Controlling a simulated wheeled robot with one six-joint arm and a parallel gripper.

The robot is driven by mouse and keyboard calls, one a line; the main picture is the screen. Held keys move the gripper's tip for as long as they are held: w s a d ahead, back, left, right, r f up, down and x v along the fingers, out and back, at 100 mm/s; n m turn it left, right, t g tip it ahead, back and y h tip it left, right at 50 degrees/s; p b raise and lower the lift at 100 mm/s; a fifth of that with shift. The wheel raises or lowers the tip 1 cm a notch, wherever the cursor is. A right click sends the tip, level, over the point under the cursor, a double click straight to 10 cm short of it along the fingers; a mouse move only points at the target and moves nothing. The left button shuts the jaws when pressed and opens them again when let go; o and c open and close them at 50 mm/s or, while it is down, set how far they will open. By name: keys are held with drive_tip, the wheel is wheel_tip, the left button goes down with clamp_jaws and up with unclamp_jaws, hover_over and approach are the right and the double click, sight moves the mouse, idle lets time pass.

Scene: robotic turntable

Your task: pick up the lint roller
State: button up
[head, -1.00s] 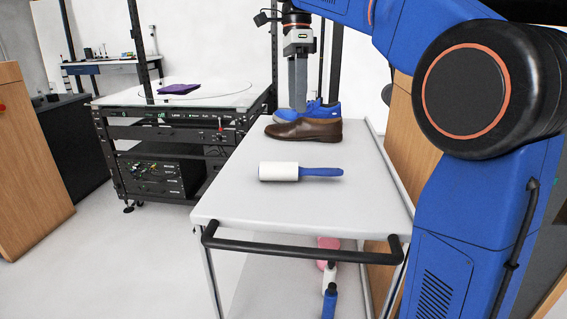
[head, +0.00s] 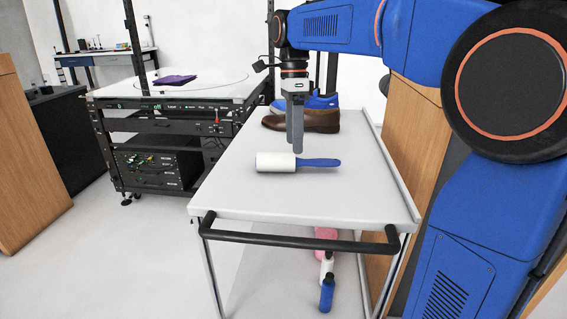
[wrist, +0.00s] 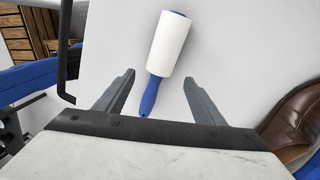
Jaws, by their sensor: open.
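The lint roller (head: 277,162) lies flat on the cart's top, its white roll to the left and its blue handle to the right. In the wrist view the lint roller (wrist: 167,50) has its white roll at the top and its blue handle pointing down between my fingers. My gripper (head: 296,143) points down above the lint roller in the head view, near where roll and handle meet. In the wrist view my gripper (wrist: 158,88) is open and empty, with one finger on each side of the handle, apart from it.
A brown shoe (head: 312,121) and a blue shoe (head: 325,102) stand behind the roller on the white cart (head: 240,195). A black handle bar (head: 290,241) runs along the cart's front. Bottles sit on the lower shelf. A purple cloth (head: 175,80) lies on the turntable. The cart's front is clear.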

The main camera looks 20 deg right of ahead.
sight(298, 162)
drive_tip(key=shift+s+d+f, duration=0.1)
drive_tip(key=shift+s+f, duration=0.05)
drive_tip(key=shift+f, duration=0.65)
drive_tip(key=shift+s+f, duration=0.2)
drive_tip(key=shift+f, duration=0.65)
drive_tip(key=shift+s+d+f, duration=0.1)
drive_tip(key=shift+s+f, duration=0.05)
drive_tip(key=shift+f, duration=0.65)
drive_tip(key=c, duration=1.2)
